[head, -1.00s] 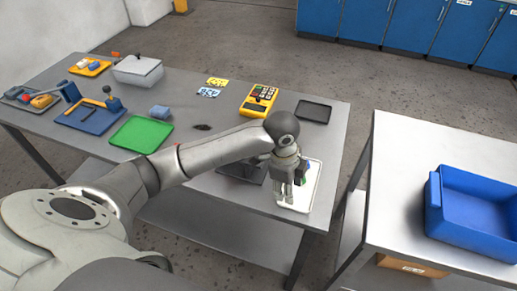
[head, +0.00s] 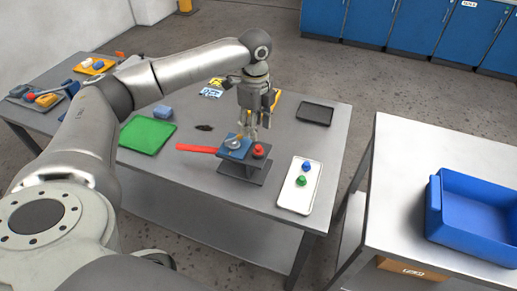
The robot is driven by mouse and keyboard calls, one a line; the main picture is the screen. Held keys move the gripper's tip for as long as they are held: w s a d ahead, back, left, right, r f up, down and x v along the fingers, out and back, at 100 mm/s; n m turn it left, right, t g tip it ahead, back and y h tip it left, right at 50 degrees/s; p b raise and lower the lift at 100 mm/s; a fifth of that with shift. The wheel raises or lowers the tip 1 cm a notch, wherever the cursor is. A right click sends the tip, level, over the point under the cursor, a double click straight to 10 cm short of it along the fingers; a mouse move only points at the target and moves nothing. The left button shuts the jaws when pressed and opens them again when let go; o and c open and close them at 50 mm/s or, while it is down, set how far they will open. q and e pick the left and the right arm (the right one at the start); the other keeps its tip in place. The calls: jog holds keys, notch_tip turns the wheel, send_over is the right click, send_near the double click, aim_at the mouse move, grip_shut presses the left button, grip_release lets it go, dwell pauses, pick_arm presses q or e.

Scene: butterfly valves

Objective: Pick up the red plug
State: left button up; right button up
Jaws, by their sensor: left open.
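The red plug (head: 258,151) sits upright on a dark block at the right end of a dark stand (head: 246,173) on the grey table. My left gripper (head: 254,134) is open, pointing down, just above and slightly left of the red plug. Its fingers look apart from the plug, though the exact gap is hard to judge. Beside the plug is a blue valve block (head: 234,147) with a long red lever (head: 196,148) pointing left. A white tray (head: 293,199) to the right holds a blue plug (head: 306,166) and a green plug (head: 301,181).
A black tray (head: 315,113) lies at the back right. A second table (head: 395,185) carries a blue bin (head: 480,210). My left arm hides part of the table's back.

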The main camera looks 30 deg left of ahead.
aim_at(258, 146)
pick_arm(q)
jog(key=shift+f, duration=0.7)
jog(key=shift+s+d+f+p, duration=0.15)
jog(key=shift+f+p, duration=0.2)
jog(key=f, duration=0.1)
jog(key=f+p, duration=0.1)
jog(key=f, duration=0.1)
jog(key=shift+s+d+f, duration=0.2)
jog(key=shift+d+f, duration=0.05)
jog(key=shift+d, duration=0.15)
jog(key=shift+f, duration=0.5)
jog(key=c, duration=0.8)
